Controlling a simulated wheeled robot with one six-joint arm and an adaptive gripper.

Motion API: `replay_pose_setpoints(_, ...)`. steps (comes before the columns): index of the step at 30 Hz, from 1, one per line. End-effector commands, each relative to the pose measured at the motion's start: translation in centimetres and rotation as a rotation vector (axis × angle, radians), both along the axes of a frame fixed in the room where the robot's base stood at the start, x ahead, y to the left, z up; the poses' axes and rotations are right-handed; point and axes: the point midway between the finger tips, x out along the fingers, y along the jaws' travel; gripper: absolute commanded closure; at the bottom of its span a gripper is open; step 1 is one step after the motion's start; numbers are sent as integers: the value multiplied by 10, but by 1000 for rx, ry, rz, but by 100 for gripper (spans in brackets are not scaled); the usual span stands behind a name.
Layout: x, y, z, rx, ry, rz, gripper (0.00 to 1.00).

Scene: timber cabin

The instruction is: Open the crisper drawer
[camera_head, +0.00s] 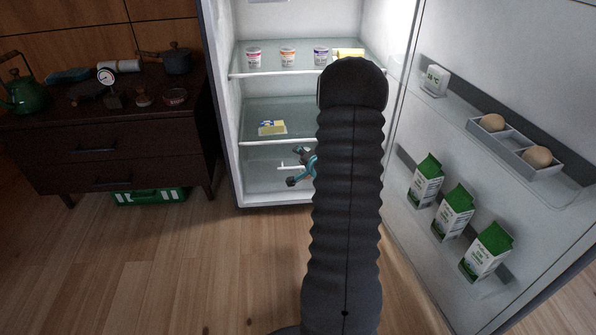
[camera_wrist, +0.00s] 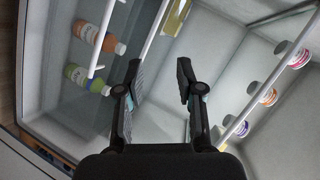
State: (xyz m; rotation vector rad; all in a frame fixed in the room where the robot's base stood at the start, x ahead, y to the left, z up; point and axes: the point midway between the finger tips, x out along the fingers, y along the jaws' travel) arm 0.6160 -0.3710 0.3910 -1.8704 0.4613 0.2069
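The fridge (camera_head: 222,120) stands open. The crisper drawer (camera_head: 260,178) is at its bottom, below the lower glass shelf, and looks shut. Its short white handle (camera_head: 283,167) shows beside my gripper (camera_head: 294,167). In the wrist view the drawer's clear front (camera_wrist: 62,88) is at the left, with its white handle bar (camera_wrist: 103,38) tilted. An orange bottle (camera_wrist: 97,36) and a green bottle (camera_wrist: 88,79) show behind that front. My gripper (camera_wrist: 160,73) is open and empty, to the right of the handle and apart from it. My arm hides the drawer's right part.
A yellow pack (camera_head: 272,128) lies on the lower shelf, just above the drawer. Yogurt cups (camera_head: 288,56) stand on the upper shelf. The open door (camera_head: 450,130) at the right holds milk cartons (camera_head: 453,213) and an egg tray (camera_head: 515,147). A dark dresser (camera_head: 120,150) stands at the left.

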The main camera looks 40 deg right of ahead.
Motion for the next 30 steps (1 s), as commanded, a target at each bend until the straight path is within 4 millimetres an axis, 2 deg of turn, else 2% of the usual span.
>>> replay_pose_setpoints(1,-6,-11,-28,58,-31,-14,63)
replay_pose_setpoints(3,-13,-20,-52,135,-84,-24,63)
replay_pose_setpoints(6,-24,-30,-81,234,-152,-35,63)
replay_pose_setpoints(10,-36,-37,-106,330,-219,-43,63)
replay_pose_setpoints(15,-42,-40,-119,390,-260,-44,63)
replay_pose_setpoints(19,-34,-41,-122,397,-266,-43,63)
replay_pose_setpoints(30,28,-50,-134,392,-265,-43,63)
